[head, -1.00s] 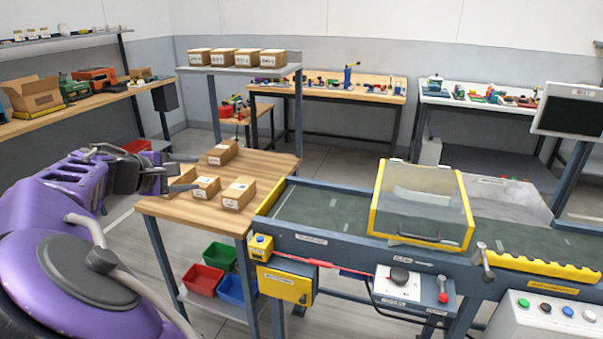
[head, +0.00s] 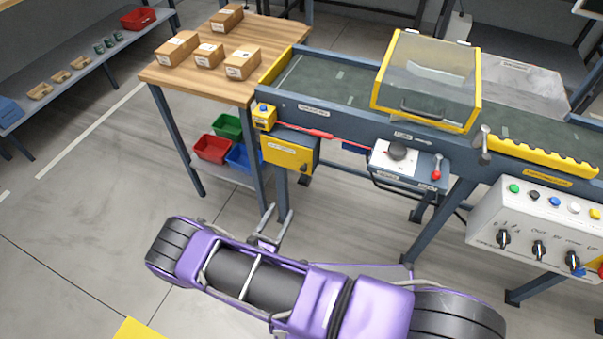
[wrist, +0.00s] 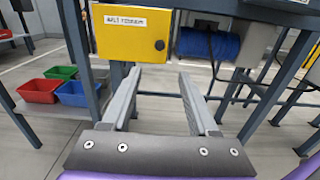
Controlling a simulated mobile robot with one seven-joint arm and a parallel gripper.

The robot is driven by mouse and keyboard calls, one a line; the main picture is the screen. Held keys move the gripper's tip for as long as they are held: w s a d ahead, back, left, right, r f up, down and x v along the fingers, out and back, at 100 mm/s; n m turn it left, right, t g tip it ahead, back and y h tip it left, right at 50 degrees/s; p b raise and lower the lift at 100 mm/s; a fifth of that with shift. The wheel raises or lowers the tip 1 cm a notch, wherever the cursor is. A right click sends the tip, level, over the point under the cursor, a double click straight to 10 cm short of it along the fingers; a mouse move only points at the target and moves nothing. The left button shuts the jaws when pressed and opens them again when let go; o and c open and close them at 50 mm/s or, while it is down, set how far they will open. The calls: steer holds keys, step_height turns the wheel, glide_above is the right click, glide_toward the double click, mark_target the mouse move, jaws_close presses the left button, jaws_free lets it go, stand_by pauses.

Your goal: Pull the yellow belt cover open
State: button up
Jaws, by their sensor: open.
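A yellow box-like cover (head: 289,150) with a label and a black round knob hangs under the left end of the conveyor. In the wrist view its flat yellow front (wrist: 132,36) is ahead and slightly left, with the knob (wrist: 159,45) between and beyond the fingertips; it looks shut. My gripper (head: 273,222) is open and empty, below and in front of this cover in the head view. In the wrist view my gripper (wrist: 158,75) points toward it, apparently not touching. A clear hood with a yellow frame (head: 427,82) and a dark handle sits closed over the belt.
A red cable (head: 318,133) runs along the conveyor front above the yellow cover. Conveyor legs (head: 440,215) and a control box (head: 540,225) stand to the right. A wooden table (head: 262,50) with cartons and coloured bins (head: 212,148) stand left. Floor in front is open.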

mark_target(303, 170)
steer(key=x, duration=1.6)
steer(key=shift+w, duration=0.25)
steer(key=shift+c, duration=0.3)
jaws_close()
stand_by(0.4)
